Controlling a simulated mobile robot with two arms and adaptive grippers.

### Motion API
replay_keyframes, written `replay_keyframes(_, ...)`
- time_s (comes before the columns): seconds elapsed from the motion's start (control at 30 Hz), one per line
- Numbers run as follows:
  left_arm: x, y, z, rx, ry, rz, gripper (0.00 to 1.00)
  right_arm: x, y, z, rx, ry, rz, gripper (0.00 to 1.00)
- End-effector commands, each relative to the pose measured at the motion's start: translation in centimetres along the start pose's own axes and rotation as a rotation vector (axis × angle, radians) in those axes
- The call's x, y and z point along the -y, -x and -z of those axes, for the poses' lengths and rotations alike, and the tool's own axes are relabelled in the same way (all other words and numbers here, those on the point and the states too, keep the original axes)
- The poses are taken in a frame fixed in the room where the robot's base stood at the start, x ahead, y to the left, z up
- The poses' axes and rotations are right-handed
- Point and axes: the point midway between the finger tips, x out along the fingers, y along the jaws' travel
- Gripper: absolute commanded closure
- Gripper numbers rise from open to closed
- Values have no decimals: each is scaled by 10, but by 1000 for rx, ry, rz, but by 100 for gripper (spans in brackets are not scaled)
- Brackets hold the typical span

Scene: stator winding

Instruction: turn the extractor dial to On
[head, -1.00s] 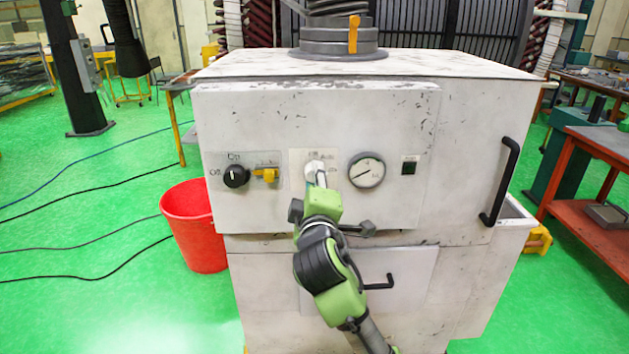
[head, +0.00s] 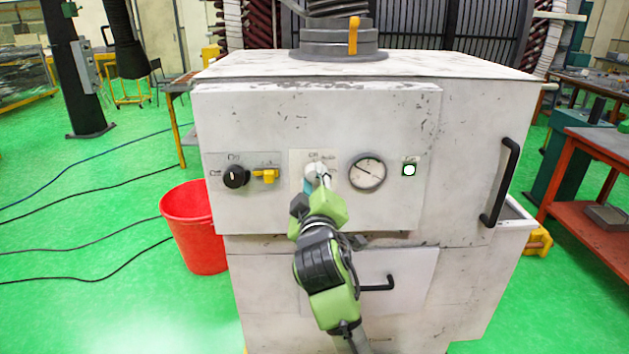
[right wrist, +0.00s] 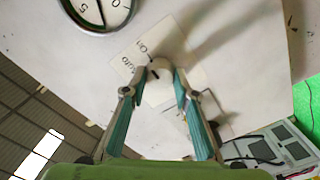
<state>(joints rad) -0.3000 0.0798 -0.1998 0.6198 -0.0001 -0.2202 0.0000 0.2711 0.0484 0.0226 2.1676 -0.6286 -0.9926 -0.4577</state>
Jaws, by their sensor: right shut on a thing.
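A white dial (head: 315,167) sits on a pale plate in the middle of the machine's front panel. My right gripper (head: 317,181) reaches up to it from below and is shut on it. In the right wrist view, the two teal-lined fingers (right wrist: 154,84) are on either side of the dial (right wrist: 159,88), and a small dark mark on its face lies toward the printed labels. Part of the dial is hidden behind the fingers in the head view. My left gripper is out of view.
On the same panel are a black dial (head: 235,176), a yellow switch (head: 266,176), a round gauge (head: 367,172) and a small lit white lamp (head: 409,170). A red bucket (head: 195,235) stands at left. Black handles (head: 499,183) stick out at the right and lower front.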

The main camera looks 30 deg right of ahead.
Motion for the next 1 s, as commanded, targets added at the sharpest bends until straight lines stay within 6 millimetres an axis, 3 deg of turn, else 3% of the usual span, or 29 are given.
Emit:
replay_keyframes(0.17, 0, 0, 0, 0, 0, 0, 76, 2, 0, 0, 1, -2, 4, 95)
replay_keyframes(0.2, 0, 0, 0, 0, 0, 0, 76, 2, 0, 0, 1, -2, 4, 63)
replay_keyframes(0.23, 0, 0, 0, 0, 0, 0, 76, 2, 0, 0, 1, -2, 4, 56)
replay_keyframes(0.67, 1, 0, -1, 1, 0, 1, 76, 1, 6, 0, -1, -1, 2, 56)
replay_keyframes(1.0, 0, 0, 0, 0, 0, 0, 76, 2, 71, 0, 1, -2, 6, 56)
